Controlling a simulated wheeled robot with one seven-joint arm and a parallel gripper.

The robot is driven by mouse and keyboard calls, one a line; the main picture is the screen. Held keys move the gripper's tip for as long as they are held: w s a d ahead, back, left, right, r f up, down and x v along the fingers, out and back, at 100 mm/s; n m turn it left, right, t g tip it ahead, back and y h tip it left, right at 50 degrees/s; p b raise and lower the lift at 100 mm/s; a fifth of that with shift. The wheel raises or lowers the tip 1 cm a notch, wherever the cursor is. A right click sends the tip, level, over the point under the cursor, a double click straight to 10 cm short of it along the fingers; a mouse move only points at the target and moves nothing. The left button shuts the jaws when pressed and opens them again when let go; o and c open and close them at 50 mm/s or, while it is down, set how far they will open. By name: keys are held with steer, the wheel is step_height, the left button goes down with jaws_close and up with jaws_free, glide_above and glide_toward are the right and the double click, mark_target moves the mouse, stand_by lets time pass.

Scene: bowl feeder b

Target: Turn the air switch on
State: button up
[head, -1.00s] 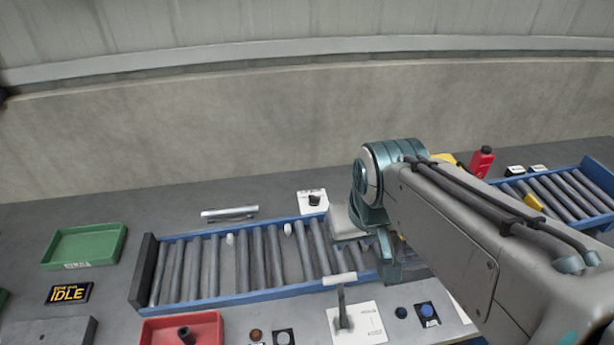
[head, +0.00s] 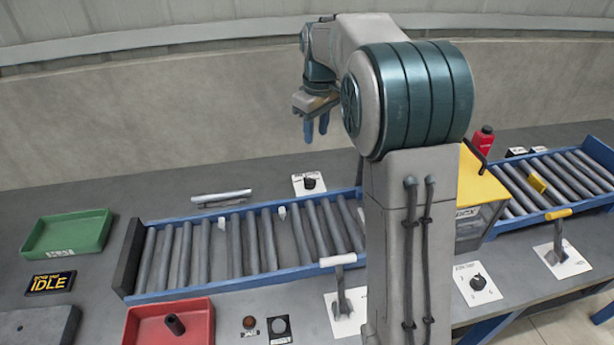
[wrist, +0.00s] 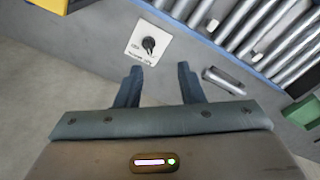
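A black rotary switch (head: 309,183) on a white plate stands behind the roller conveyor. In the wrist view the switch (wrist: 149,44) sits just beyond my fingertips, slightly left of centre; its lettering is too small to read. A second black rotary knob (head: 477,282) on a white plate is at the front right; I cannot read which one is labelled air. My gripper (head: 316,138) points down, raised above and behind the back switch in the head view. In the wrist view my gripper (wrist: 158,72) has its two fingers apart with nothing between them.
A blue-framed roller conveyor (head: 250,288) runs in front of the back switch. A metal bar (head: 221,197) lies left of it. A green tray (head: 68,234), a red tray (head: 168,333) and a white-handled lever (head: 341,300) are nearby. A yellow-topped box (head: 483,190) stands right of my arm.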

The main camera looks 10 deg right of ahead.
steer(key=n+b, duration=0.1)
steer(key=n, duration=0.1)
glide_above(308, 178)
step_height(308, 178, down, 6)
steer(key=f, duration=0.1)
steer(key=shift+g, duration=0.4)
step_height(308, 178, down, 14)
steer(key=shift+s+r, duration=0.1)
steer(key=shift+r, duration=0.05)
jaws_close()
